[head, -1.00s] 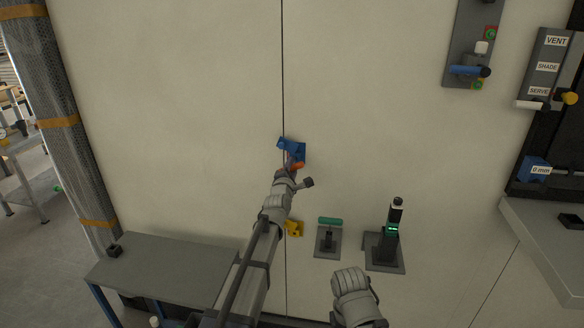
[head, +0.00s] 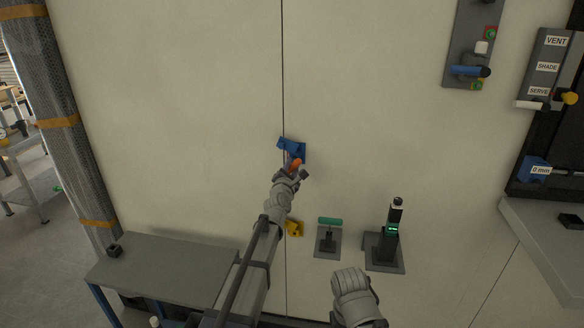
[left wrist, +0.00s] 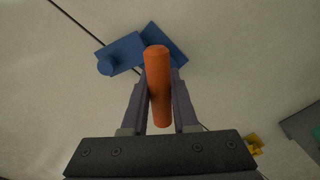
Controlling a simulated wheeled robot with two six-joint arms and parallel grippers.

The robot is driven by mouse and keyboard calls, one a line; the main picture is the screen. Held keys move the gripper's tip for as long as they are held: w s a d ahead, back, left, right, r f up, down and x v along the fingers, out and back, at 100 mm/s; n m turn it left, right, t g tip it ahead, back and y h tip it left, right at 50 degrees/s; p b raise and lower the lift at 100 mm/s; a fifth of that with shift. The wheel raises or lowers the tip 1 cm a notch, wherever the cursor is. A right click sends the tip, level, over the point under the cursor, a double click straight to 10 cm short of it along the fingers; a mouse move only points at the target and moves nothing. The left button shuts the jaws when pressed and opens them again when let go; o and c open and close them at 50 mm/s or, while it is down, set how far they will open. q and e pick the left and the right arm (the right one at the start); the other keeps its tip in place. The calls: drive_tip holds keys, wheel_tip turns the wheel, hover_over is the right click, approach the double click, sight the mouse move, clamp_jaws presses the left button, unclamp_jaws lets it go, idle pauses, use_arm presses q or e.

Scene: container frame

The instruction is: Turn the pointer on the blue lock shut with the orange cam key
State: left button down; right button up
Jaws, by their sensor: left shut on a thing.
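The blue lock (head: 292,148) is fixed on the pale wall across the dark vertical seam. It also shows at the top of the left wrist view (left wrist: 122,52), with a round blue knob at its left end. My left gripper (head: 294,170) is at the lock's lower edge, shut on the orange cam key (left wrist: 158,88). The key's bar lies between the two fingers, and its upper end overlaps the lock in the wrist view. The pointer and the key's contact with the lock are hidden or too small to tell. My right gripper does not show; only part of my right arm does.
Below the lock, a yellow block (head: 294,228), a green-handled fixture (head: 329,236) and a dark upright device (head: 387,240) sit on the wall. A grey table (head: 165,270) stands at lower left. The wall left of the lock is bare.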

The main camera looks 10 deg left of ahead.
use_arm(q)
drive_tip(key=shift+s, duration=3.5)
drive_tip(key=c, duration=1.3)
unclamp_jaws()
clamp_jaws()
drive_tip(key=shift+s, duration=0.1)
drive_tip(key=s, duration=0.7)
drive_tip(key=shift+s, duration=0.4)
